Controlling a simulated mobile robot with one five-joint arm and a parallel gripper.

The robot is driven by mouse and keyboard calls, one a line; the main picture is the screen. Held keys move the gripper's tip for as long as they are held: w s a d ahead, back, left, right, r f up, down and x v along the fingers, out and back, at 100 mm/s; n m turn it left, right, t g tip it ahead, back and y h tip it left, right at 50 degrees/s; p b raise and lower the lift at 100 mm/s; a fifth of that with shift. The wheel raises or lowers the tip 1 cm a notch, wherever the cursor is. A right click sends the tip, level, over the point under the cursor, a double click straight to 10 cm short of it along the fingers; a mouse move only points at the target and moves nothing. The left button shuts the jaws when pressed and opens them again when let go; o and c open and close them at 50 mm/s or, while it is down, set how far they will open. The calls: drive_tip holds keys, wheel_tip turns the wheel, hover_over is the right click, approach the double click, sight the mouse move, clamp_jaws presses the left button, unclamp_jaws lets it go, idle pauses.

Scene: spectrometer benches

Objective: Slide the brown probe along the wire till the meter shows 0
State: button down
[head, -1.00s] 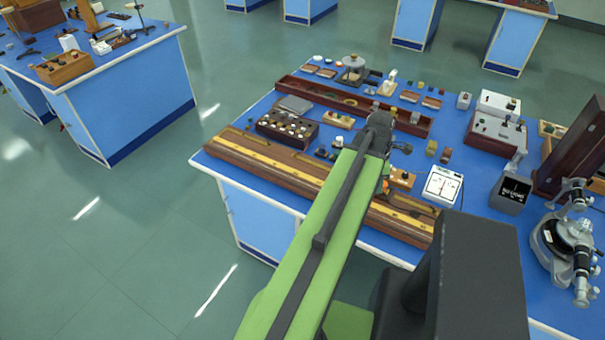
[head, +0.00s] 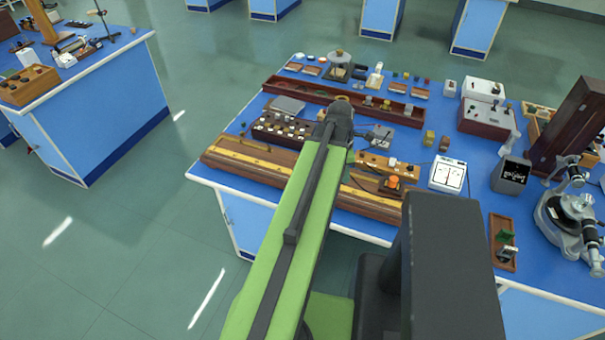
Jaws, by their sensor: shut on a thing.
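The long wooden board (head: 235,160) with the pale wire strip lies along the bench's near edge. My green arm crosses its middle, and the dark end with my gripper (head: 341,128) is above and just behind it. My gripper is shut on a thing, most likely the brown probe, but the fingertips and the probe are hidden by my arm. The white-faced meter (head: 448,175) stands right of the board's far side. Its needle is too small to read. A small wooden unit with an orange knob (head: 392,182) sits near the board's right part.
A dark block with several white knobs (head: 285,130) and a long reddish tray (head: 300,90) lie behind the board. A black-faced box (head: 511,174), a small brown tray (head: 503,240) and a metal spectrometer (head: 572,215) stand at the right.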

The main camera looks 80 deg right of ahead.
drive_tip(key=w+d+f+b, duration=0.1)
drive_tip(key=w+f+b, duration=0.1)
drive_tip(key=w, duration=0.1)
drive_tip(key=w+d+f+b, duration=0.1)
drive_tip(key=w+f+b, duration=0.2)
drive_tip(key=w, duration=0.1)
drive_tip(key=w+d+f+b, duration=0.1)
drive_tip(key=w+f+b, duration=0.2)
drive_tip(key=w, duration=0.1)
drive_tip(key=shift+d+f, duration=0.2)
drive_tip(key=shift+d, duration=0.15)
drive_tip(key=shift+r, duration=0.15)
drive_tip(key=shift+f+b, duration=0.65)
drive_tip(key=shift+b, duration=0.05)
drive_tip(key=shift+s+a+r, duration=0.1)
drive_tip(key=shift+s, duration=0.35)
idle(3.0)
